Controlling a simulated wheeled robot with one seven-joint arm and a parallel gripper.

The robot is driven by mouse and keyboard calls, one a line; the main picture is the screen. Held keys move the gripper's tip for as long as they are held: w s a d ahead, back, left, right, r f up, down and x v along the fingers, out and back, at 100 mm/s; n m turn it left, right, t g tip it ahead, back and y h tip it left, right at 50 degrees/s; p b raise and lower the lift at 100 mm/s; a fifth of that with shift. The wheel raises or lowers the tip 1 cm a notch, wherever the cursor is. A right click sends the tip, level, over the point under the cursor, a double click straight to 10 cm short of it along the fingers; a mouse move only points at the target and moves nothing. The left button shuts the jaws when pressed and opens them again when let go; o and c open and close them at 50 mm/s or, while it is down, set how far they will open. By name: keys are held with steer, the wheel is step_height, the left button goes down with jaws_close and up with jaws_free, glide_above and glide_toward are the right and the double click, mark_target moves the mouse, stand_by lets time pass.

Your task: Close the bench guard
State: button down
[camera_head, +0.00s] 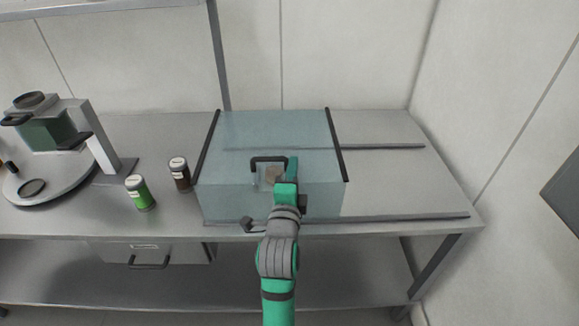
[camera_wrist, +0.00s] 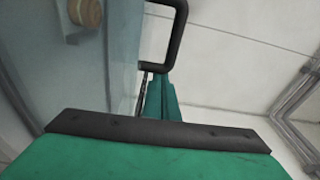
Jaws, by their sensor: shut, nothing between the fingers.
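The bench guard (camera_head: 278,134) is a clear bluish box with dark side edges, standing on the left part of two rails on the steel bench. Its black bar handle (camera_head: 268,159) is on the front, and shows at the top of the wrist view (camera_wrist: 178,42). My gripper (camera_head: 292,166) is shut and empty, at the right end of the handle, in front of the guard. In the wrist view the fingers (camera_wrist: 158,92) are just below the handle loop; I cannot tell if they touch it. A tan round piece (camera_wrist: 85,12) shows through the clear panel.
The rails (camera_head: 400,146) run on to the right over bare bench. A green jar (camera_head: 140,193) and a dark jar (camera_head: 180,175) stand left of the guard. A machine with a round base (camera_head: 55,186) is at far left. A wall closes the right side.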

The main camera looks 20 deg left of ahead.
mark_target(307, 174)
steer(key=shift+s+a, duration=0.15)
steer(key=shift+a, duration=0.4)
steer(key=d, duration=0.1)
steer(key=w+d, duration=0.1)
steer(key=d, duration=0.1)
steer(key=w+d, duration=0.1)
steer(key=shift+w+d, duration=0.2)
steer(key=shift+w, duration=0.05)
steer(key=v, duration=1)
steer(key=s+d+f+n+g+h, duration=0.1)
steer(key=s+d+f+n, duration=0.35)
steer(key=s+f, duration=0.35)
steer(key=s+d+f+n+h, duration=0.1)
steer(key=s+d+f+n, duration=0.4)
steer(key=f, duration=0.6)
steer(key=s+d+f+n+h, duration=0.1)
steer(key=s+d+f+n, duration=0.1)
steer(key=s, duration=0.9)
steer(key=s+d+f+n+g+h, duration=0.1)
steer(key=s+d+f+n, duration=0.1)
steer(key=s, duration=0.9)
steer(key=shift+f+n, duration=0.3)
steer(key=shift+n, duration=0.45)
